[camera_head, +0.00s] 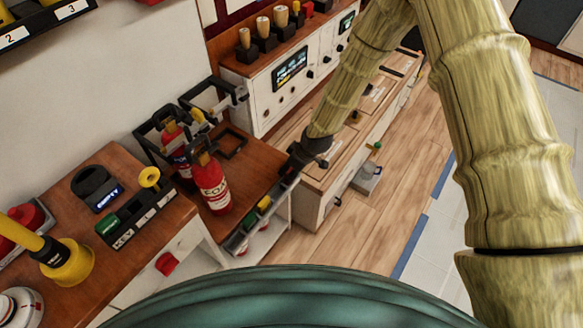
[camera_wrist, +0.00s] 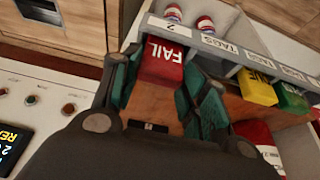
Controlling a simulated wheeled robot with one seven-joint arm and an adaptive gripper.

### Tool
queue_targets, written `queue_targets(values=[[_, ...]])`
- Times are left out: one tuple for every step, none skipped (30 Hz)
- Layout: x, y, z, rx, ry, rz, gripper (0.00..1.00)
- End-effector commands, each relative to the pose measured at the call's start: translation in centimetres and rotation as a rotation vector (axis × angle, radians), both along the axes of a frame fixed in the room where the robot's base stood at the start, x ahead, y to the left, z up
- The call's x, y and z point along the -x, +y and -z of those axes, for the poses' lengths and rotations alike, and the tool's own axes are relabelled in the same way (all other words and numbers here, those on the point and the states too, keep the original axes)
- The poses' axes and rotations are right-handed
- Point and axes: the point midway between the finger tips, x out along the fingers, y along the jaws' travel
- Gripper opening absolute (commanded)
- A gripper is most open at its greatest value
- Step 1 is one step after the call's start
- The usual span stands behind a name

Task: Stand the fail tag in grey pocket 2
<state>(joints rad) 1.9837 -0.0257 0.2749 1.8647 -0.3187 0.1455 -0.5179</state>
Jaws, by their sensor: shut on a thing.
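My gripper (camera_wrist: 165,85) is shut on the red fail tag (camera_wrist: 164,62), whose white FAIL lettering faces the wrist camera. The tag is close to the grey pocket row (camera_wrist: 232,52), at the end with the label 2 (camera_wrist: 181,21). I cannot tell whether its lower edge is inside the pocket. A yellow tag (camera_wrist: 257,88) and a green tag (camera_wrist: 292,100) stand in other pockets along the row. In the head view my gripper (camera_head: 296,164) is at the far end of the row (camera_head: 236,241); the fail tag cannot be made out there.
A red fire extinguisher (camera_head: 211,184) stands on the wooden table left of my gripper, with a black frame (camera_head: 205,100) behind it. A white panel with a display (camera_head: 290,68) is beyond. Open floor (camera_head: 335,235) lies to the right.

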Motion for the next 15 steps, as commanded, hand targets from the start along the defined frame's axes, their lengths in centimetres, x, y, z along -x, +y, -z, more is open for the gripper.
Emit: queue_targets(values=[[0.00, 0.00, 0.16, 0.000, 0.000, 0.000, 0.28], [0.00, 0.00, 0.22, 0.000, 0.000, 0.000, 0.28], [0.00, 0.00, 0.30, 0.000, 0.000, 0.000, 0.28], [0.00, 0.00, 0.36, 0.000, 0.000, 0.000, 0.28], [0.00, 0.00, 0.41, 0.000, 0.000, 0.000, 0.28], [0.00, 0.00, 0.49, 0.000, 0.000, 0.000, 0.28], [0.01, 0.00, 0.54, 0.000, 0.000, 0.000, 0.28], [0.01, 0.00, 0.61, 0.000, 0.000, 0.000, 0.28], [0.01, 0.00, 0.69, 0.000, 0.000, 0.000, 0.28], [0.01, 0.00, 0.74, 0.000, 0.000, 0.000, 0.28], [0.01, -0.01, 0.81, 0.000, 0.000, 0.000, 0.28], [0.01, 0.00, 0.88, 0.000, 0.000, 0.000, 0.28], [0.02, 0.00, 0.94, 0.000, 0.000, 0.000, 0.28], [0.02, 0.00, 0.99, 0.000, 0.000, 0.000, 0.28], [0.02, 0.00, 1.07, 0.000, 0.000, 0.000, 0.28]])
